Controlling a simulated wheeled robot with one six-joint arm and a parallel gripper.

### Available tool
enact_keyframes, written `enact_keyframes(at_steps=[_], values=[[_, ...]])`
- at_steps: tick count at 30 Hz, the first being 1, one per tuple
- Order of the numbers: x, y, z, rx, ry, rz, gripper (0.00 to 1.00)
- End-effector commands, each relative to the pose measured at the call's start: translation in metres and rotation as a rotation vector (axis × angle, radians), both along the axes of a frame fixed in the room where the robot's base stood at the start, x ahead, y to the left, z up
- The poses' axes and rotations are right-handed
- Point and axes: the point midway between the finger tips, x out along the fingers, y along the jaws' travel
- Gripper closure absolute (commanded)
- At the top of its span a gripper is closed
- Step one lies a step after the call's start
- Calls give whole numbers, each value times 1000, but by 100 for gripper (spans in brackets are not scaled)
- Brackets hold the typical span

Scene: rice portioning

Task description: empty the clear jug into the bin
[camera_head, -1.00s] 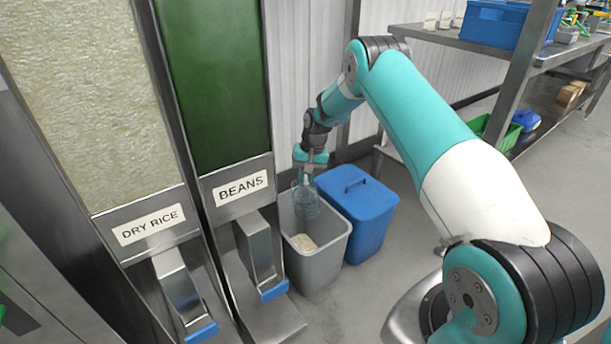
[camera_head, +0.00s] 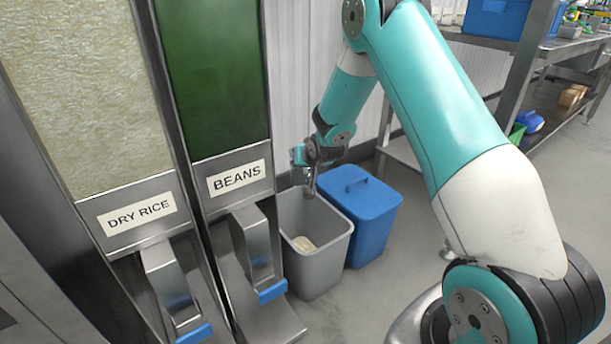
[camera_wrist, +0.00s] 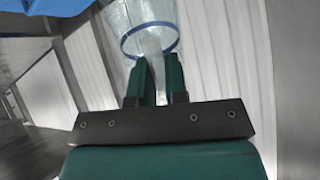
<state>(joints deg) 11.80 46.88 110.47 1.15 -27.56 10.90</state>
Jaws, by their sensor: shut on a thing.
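The clear jug (camera_wrist: 140,15) with a blue rim shows at the top of the wrist view, just past my fingertips. My gripper (camera_wrist: 155,75) is shut on it. I cannot tell whether anything is inside the jug. In the head view my gripper (camera_head: 311,185) is above the back of the open grey bin (camera_head: 318,268), and the jug is hard to make out there.
A blue lidded bin (camera_head: 370,215) stands close to the right of the grey bin. The beans dispenser (camera_head: 236,178) and dry rice dispenser (camera_head: 140,213) stand to the left. A metal shelf is at the back right, with clear floor before it.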

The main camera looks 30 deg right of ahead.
Motion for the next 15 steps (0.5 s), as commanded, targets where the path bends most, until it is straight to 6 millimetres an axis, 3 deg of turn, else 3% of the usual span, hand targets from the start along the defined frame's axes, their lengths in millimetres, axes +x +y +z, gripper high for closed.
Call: enact_keyframes(at_steps=[1, 15], values=[[-1, 1, -6, -20, -40, 2, 100], [0, 0, 6, -175, -336, 1, 100]])
